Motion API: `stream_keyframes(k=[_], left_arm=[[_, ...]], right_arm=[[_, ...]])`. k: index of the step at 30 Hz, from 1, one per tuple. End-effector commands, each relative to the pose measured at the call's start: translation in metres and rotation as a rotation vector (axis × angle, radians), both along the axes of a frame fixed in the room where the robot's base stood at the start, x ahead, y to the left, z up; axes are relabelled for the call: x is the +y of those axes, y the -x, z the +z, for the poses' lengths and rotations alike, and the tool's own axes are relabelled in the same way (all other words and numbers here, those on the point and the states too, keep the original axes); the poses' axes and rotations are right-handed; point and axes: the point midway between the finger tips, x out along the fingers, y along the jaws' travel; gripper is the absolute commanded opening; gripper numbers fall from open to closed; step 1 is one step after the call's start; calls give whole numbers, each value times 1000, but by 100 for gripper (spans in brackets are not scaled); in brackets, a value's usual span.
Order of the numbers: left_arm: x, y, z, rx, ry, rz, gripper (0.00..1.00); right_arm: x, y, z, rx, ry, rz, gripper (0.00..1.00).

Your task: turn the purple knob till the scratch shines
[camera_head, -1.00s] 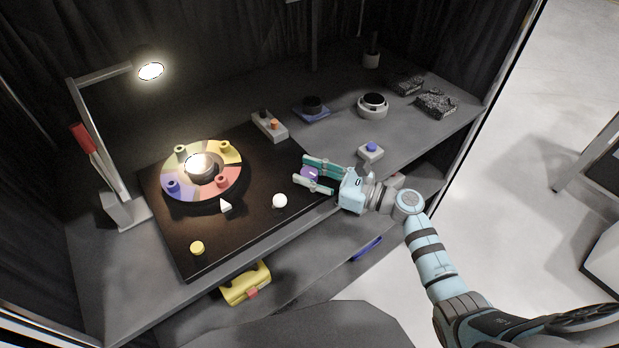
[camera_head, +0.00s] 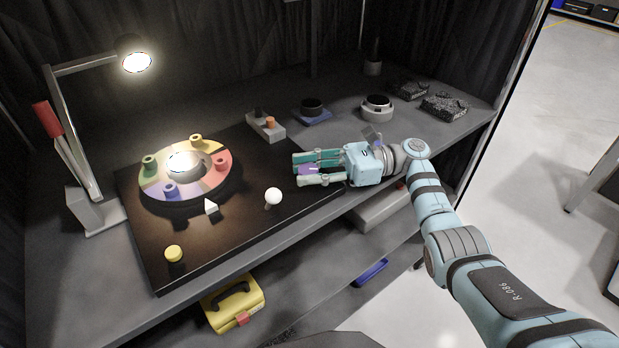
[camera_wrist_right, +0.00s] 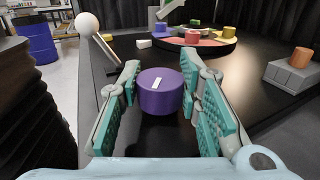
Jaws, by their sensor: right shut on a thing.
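The purple knob (camera_wrist_right: 161,91), with a white mark on top, stands between the two teal-padded fingers of my right gripper (camera_wrist_right: 160,98). In the head view the right gripper (camera_head: 318,168) is at the right end of the black board (camera_head: 240,170), shut on the knob (camera_head: 308,170), which the fingers partly cover. The coloured ring (camera_head: 206,184), with green, yellow, red and blue posts, surrounds a brightly lit centre (camera_head: 185,163). I cannot make out a scratch there. My left gripper is not in view.
A lit lamp (camera_head: 136,60) stands at the left. A white ball (camera_head: 273,196), white pointer (camera_head: 211,206) and yellow button (camera_head: 174,253) are on the board. A grey block with an orange peg (camera_head: 270,122) sits behind. A yellow case (camera_head: 235,302) lies on the shelf below.

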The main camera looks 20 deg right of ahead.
Motion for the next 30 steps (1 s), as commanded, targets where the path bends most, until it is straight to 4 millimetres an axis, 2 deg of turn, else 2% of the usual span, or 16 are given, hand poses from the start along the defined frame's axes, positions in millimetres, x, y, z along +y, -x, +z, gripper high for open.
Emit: stream_keyframes(k=[12,13,16,17,26,30], left_arm=[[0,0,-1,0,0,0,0],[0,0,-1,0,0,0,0],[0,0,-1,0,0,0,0],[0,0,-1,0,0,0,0],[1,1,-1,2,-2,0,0],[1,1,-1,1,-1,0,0]], right_arm=[[0,0,-1,4,3,9,4],[0,0,-1,4,3,9,35],[0,0,-1,4,3,8,51],[0,0,-1,3,3,8,52],[0,0,1,1,2,7,52],[0,0,21,-4,3,7,52]])
